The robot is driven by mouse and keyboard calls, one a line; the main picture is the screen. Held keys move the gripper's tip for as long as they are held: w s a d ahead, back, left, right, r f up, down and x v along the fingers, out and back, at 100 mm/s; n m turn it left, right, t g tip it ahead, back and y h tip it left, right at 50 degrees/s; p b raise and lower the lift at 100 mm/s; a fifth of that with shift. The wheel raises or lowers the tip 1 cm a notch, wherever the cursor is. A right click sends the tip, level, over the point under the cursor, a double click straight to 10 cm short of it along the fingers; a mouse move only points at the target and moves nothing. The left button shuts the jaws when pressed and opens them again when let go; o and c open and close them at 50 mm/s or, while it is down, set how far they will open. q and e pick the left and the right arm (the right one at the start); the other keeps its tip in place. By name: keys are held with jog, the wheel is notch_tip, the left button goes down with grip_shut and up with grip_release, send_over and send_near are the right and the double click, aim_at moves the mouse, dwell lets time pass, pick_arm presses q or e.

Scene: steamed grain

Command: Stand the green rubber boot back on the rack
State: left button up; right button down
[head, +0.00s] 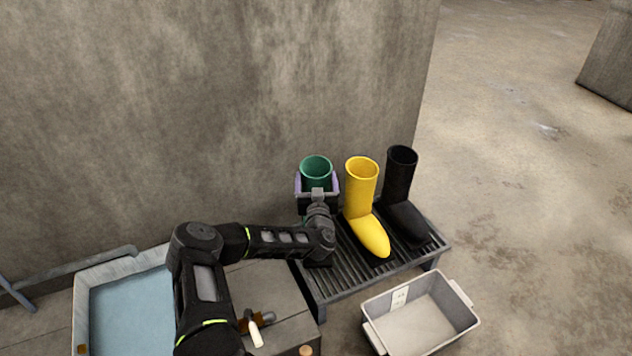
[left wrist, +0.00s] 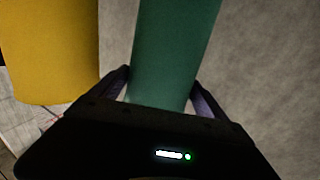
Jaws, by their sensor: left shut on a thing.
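The green rubber boot (head: 316,168) is upright at the left end of the rack (head: 335,285) in the head view. My left gripper (head: 317,185) is shut on its shaft, one finger on each side. The boot's foot is hidden behind my gripper and wrist, so I cannot tell whether its sole touches the rack. In the left wrist view the green shaft (left wrist: 175,50) stands between the two fingers of my left gripper (left wrist: 160,95). My right gripper is not in view.
A yellow boot (head: 362,190) and a black boot (head: 401,180) stand to the right on the rack. A grey bin (head: 425,322) is in front of it. A shallow basin (head: 95,270) of bluish water lies at left. A concrete wall (head: 200,100) rises behind.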

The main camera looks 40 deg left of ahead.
pick_arm(q)
jog(key=o, duration=1.9)
jog(key=shift+r, duration=0.15)
jog(key=shift+s+d, duration=0.25)
jog(key=p+v, duration=0.5)
jog(key=v, duration=0.6)
jog(key=shift+s, duration=0.15)
jog(key=shift+d, duration=0.1)
